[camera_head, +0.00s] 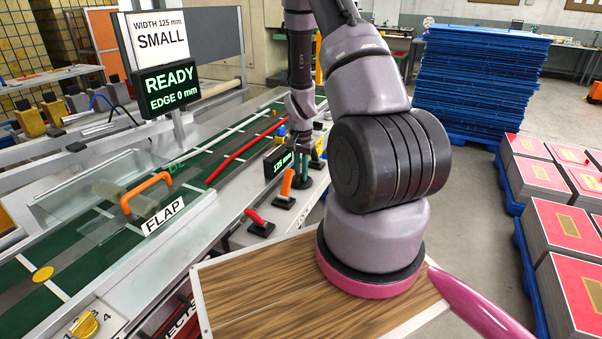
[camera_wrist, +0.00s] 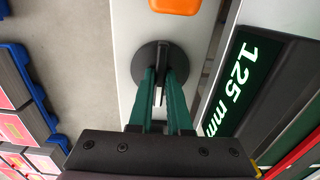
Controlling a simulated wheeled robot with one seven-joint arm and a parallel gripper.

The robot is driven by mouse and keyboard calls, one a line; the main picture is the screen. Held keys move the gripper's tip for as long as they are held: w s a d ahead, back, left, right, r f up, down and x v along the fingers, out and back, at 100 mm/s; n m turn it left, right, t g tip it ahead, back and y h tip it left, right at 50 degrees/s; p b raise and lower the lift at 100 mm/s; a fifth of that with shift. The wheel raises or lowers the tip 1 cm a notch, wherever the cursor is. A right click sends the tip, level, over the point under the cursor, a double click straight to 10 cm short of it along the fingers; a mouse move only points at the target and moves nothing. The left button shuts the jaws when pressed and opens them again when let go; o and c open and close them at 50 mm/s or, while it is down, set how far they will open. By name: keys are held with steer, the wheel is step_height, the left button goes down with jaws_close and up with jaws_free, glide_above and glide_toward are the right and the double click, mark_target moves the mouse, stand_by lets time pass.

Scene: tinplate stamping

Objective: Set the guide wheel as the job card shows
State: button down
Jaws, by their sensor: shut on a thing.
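The guide wheel, as I take it, is a dark round disc (camera_wrist: 140,64) on a pale machine top in the wrist view. My gripper (camera_wrist: 162,78) is shut on its narrow upright middle part; the green fingers cover much of it. In the head view my gripper (camera_head: 304,172) reaches down there beside the width display. That display (camera_head: 278,163) reads 125 mm, and it also shows in the wrist view (camera_wrist: 232,85). The job card (camera_head: 160,35) reads WIDTH 125 mm, SMALL. The screen below it (camera_head: 168,88) reads READY, EDGE 0 mm.
An orange lever (camera_head: 287,182) stands close to my gripper, with a red lever (camera_head: 256,216) nearer. A clear flap with an orange handle (camera_head: 147,190) covers part of the green belt. A wooden-topped surface (camera_head: 260,285) lies in front. Blue stacks (camera_head: 480,85) stand behind right.

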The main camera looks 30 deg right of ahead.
steer(key=c, duration=0.9)
jaws_free()
steer(key=shift+o, duration=0.2)
steer(key=shift+r, duration=0.1)
step_height(320, 180, up, 11)
steer(key=shift+f, duration=0.2)
